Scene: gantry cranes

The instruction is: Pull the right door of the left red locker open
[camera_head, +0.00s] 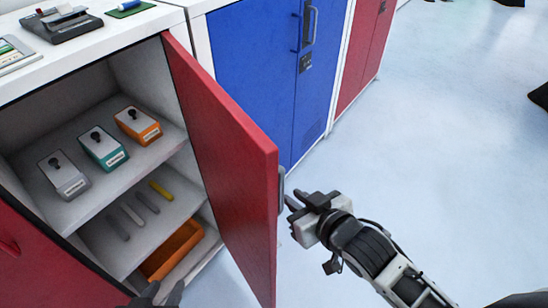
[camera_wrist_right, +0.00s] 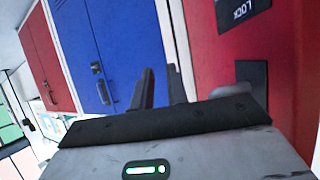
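The left red locker's right door (camera_head: 228,165) stands swung wide open, its edge toward me. It also fills the right of the right wrist view (camera_wrist_right: 215,60). Its grey handle (camera_head: 281,190) is on the outer face, near the free edge. My right gripper (camera_head: 290,202) is just right of the handle, with its fingers pointing at the door. In the wrist view its two fingers (camera_wrist_right: 160,88) stand apart with nothing seen between them; contact with the handle cannot be told. My left gripper (camera_head: 166,290) shows only its dark, parted fingertips at the bottom edge, in front of the locker.
The open locker shelves hold grey, teal and orange boxes (camera_head: 138,125), several small bars (camera_head: 160,190) and an orange tray (camera_head: 172,250). The left red door (camera_head: 30,265) is at lower left. A blue locker (camera_head: 255,60) stands beyond. The floor (camera_head: 450,150) at right is clear.

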